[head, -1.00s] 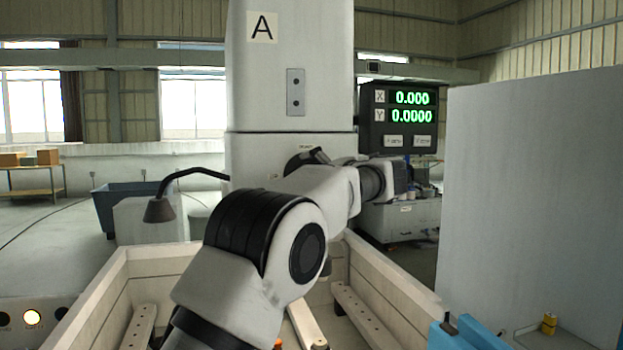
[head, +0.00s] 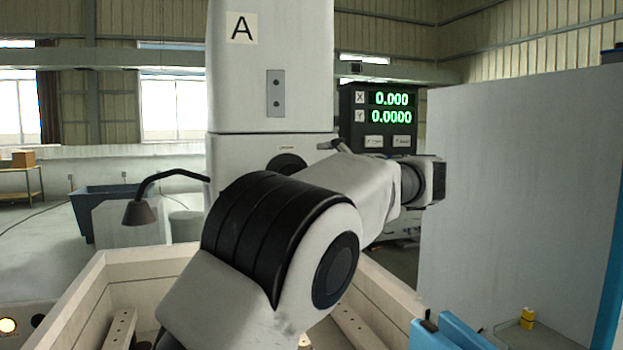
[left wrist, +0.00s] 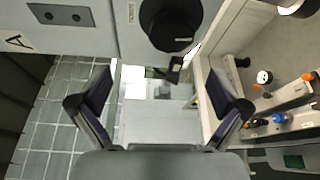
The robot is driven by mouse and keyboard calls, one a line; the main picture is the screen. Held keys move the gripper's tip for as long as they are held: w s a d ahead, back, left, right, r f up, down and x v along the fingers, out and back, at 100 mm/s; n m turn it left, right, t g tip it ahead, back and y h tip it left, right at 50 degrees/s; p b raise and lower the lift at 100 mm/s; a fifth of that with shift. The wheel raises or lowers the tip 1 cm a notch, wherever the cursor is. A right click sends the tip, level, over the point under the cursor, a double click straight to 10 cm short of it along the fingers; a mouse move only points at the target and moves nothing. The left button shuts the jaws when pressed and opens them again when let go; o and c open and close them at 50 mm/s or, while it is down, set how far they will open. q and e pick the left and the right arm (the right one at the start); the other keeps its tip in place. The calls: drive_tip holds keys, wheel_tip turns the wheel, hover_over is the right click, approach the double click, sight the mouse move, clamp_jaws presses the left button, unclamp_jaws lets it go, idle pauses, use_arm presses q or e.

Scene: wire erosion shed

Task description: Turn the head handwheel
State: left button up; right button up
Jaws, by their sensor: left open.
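The head handwheel (head: 284,163) is a dark round wheel on the front of the grey machine head, below a small label. In the head view my left arm hides its lower part. In the left wrist view the black handwheel (left wrist: 170,22) is at the top centre, beyond the fingertips and apart from them. A dark block on a short arm sticks out beside it. My left gripper (left wrist: 158,88) is open, with nothing between its fingers. In the head view its fingers cannot be made out at the arm's end. My right gripper is not in view.
A pale tank (head: 95,290) with raised walls lies below the head. A bent lamp (head: 140,212) is at left. A readout (head: 385,115) showing zeros stands behind my wrist. A tall grey panel (head: 520,200) blocks the right, with a small yellow item (head: 527,318) near its foot.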

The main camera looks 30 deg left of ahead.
use_arm(q)
drive_tip(key=a+f+m+t+p, duration=0.2)
drive_tip(key=a+m+t+p, duration=0.15)
drive_tip(key=m, duration=0.75)
drive_tip(key=a+f+m+t+p, duration=0.3)
drive_tip(key=m+t, duration=0.2)
drive_tip(key=m, duration=0.7)
drive_tip(key=shift+y, duration=0.4)
drive_tip(key=p+x, duration=0.4)
drive_tip(key=x, duration=0.2)
drive_tip(key=shift+w+a+r, duration=0.1)
drive_tip(key=shift+w+r, duration=0.05)
drive_tip(key=shift+r, duration=0.1)
drive_tip(key=shift+a, duration=0.15)
drive_tip(key=shift+d+t, duration=0.2)
drive_tip(key=shift+t, duration=0.05)
drive_tip(key=shift+d, duration=0.1)
drive_tip(key=c, duration=0.5)
drive_tip(key=shift+r, duration=0.1)
drive_tip(key=c, duration=0.7)
